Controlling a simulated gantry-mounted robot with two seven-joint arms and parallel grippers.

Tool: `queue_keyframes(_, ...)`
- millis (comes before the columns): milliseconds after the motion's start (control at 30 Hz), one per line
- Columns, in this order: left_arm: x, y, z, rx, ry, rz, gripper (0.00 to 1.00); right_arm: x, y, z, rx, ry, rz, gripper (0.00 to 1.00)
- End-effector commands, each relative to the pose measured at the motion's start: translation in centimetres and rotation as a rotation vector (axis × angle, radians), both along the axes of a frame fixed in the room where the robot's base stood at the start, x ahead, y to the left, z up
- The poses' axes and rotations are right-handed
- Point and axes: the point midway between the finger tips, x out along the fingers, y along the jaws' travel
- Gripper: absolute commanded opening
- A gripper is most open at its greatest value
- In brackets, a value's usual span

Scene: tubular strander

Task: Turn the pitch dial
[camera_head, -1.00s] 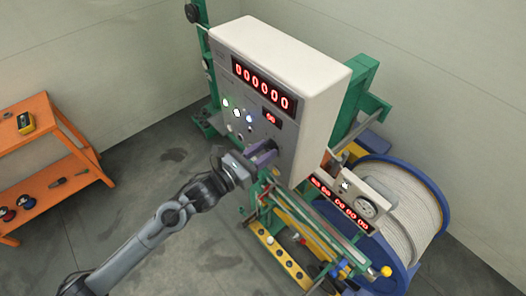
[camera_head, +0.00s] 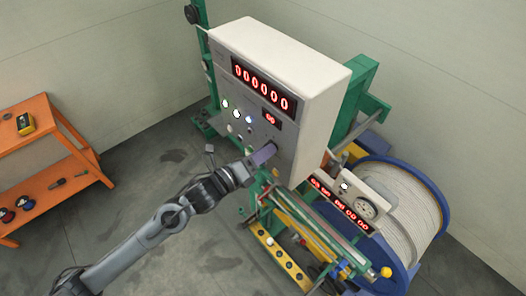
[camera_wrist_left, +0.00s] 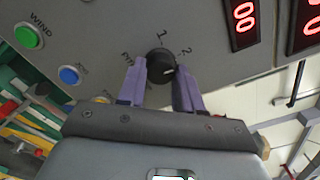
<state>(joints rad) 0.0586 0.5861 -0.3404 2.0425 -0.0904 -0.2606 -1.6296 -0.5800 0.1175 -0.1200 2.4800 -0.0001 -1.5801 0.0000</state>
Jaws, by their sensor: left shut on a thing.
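The pitch dial (camera_wrist_left: 161,66) is a round black knob with a pale pointer mark on the grey panel, seen in the left wrist view. The numbers 1 and 2 are printed around it, with a partly hidden word at its left. My left gripper (camera_wrist_left: 160,84) has its two purple fingers on either side of the dial and is shut on it. In the head view my left gripper (camera_head: 264,154) reaches the lower front of the control cabinet (camera_head: 285,55) and largely hides the dial. My right gripper is not in view.
A green button (camera_wrist_left: 29,36) and a blue button (camera_wrist_left: 69,75) sit left of the dial. A small red display (camera_head: 272,121) is above it. The green strander frame (camera_head: 310,235) and a cable reel (camera_head: 405,200) stand at right. An orange shelf (camera_head: 45,145) stands at left.

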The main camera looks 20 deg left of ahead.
Motion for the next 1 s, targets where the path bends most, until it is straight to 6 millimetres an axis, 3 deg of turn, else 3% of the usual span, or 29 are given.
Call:
queue_keyframes(300, -0.01, 0.00, 0.02, -0.102, 0.052, 0.000, 0.04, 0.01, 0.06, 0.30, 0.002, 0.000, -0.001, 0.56)
queue_keyframes(800, 0.01, 0.01, 0.00, -0.119, 0.060, 0.001, 0.04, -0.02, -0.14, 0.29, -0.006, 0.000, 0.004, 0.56)
queue_keyframes(833, 0.00, 0.01, -0.01, -0.119, 0.060, 0.001, 0.36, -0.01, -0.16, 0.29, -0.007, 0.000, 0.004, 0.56)
queue_keyframes(1000, 0.00, 0.00, 0.00, -0.118, 0.060, 0.000, 0.60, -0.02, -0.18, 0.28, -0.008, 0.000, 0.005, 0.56)
